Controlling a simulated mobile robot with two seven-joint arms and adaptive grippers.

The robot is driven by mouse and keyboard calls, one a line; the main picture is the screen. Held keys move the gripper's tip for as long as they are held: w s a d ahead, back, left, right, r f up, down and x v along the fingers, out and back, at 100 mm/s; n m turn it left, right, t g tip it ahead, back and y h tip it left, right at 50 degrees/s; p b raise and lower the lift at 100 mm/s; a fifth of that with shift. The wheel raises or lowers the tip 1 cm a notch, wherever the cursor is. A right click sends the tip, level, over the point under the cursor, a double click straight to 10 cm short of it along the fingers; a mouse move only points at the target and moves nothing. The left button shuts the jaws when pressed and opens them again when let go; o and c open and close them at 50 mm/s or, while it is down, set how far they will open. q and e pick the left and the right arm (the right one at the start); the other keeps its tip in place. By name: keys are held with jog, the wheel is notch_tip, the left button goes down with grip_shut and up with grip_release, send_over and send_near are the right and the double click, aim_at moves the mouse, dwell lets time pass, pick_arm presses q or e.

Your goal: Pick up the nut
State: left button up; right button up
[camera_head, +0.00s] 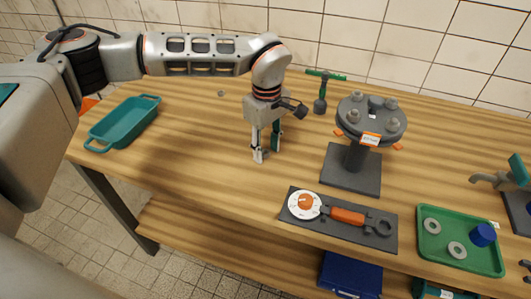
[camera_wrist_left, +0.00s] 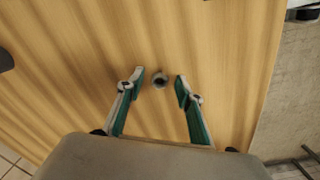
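The nut (camera_wrist_left: 160,80) is a small grey ring with a dark hole, lying on the wooden table in the left wrist view. In the head view my left gripper (camera_head: 266,153) points down over the table, open and empty. A small grey round piece (camera_head: 221,93) lies behind it to the left; I cannot tell whether it is the same nut. My right gripper is not in view.
A flanged pipe stand (camera_head: 352,168) stands right of the gripper, with a green-handled tool (camera_head: 320,100) behind. A dark mat (camera_head: 300,231) holds a gauge and orange-handled wrench. A green tray (camera_head: 440,257) holds rings and a blue part. A teal tray (camera_head: 125,122) is left.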

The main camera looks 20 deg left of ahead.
pick_arm(q)
grip_shut()
jog(key=shift+r, duration=0.1)
